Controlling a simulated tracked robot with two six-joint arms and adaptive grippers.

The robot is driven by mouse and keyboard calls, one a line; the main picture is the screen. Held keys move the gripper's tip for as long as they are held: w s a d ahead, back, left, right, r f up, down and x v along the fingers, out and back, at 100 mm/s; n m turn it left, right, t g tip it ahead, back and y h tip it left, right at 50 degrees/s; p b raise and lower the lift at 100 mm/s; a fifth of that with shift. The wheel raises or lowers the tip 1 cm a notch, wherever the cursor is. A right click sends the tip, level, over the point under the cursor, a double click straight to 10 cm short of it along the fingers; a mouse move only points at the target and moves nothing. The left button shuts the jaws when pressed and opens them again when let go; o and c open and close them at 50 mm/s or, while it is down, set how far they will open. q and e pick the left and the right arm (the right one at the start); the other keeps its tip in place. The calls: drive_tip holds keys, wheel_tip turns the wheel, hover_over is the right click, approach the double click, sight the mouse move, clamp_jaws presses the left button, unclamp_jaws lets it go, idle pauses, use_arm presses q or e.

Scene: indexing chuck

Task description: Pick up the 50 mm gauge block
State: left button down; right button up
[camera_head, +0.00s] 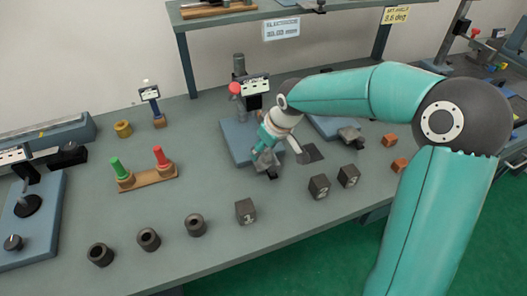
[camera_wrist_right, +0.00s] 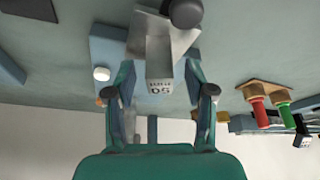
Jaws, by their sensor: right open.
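The 50 mm gauge block (camera_wrist_right: 160,72) is a grey metal bar with a "50" marking, upside down on its near end in the right wrist view. It lies between the two spread fingers of my right gripper (camera_wrist_right: 161,98), with gaps visible on both sides. A wider metal piece and a dark round knob are beyond it. In the head view my right gripper (camera_head: 267,160) is low over the bench beside the blue base of a gauge stand (camera_head: 237,140); the block cannot be made out clearly there. My left gripper is not in view.
Numbered dark cubes (camera_head: 245,211) and several dark rings (camera_head: 149,239) stand along the bench front. A wooden holder (camera_head: 147,179) with green and red pegs is to the left. A raised shelf (camera_head: 225,17) spans the back. Bare bench lies between the holder and the blue base.

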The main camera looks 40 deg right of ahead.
drive_tip(key=shift+f, duration=0.1)
clamp_jaws()
drive_tip(key=shift+w, duration=0.1)
idle(0.4)
